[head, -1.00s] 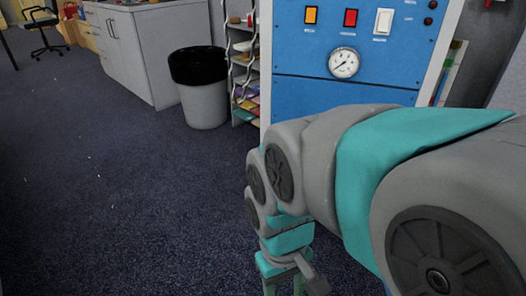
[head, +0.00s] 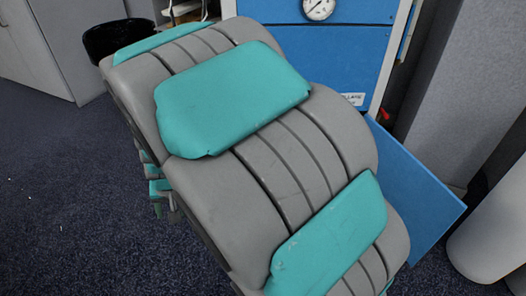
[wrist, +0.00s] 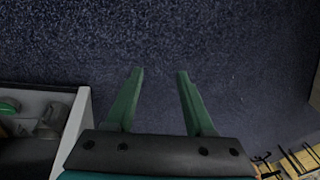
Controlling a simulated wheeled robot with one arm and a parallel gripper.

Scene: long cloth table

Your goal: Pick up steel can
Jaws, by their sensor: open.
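No steel can shows in either view. In the wrist view my gripper (wrist: 160,73) has its two green fingers spread apart, with nothing between them but dark carpet in the background. In the head view my grey and teal arm fills the middle and hides much of what lies behind it. The gripper cannot be made out clearly there.
A blue cabinet front (head: 350,58) with a gauge stands behind the arm, and a blue panel (head: 415,185) juts out at right. A black-lined bin (head: 104,42) is at upper left. A white rounded object (head: 492,240) stands at right. Carpet (head: 60,200) at left is clear.

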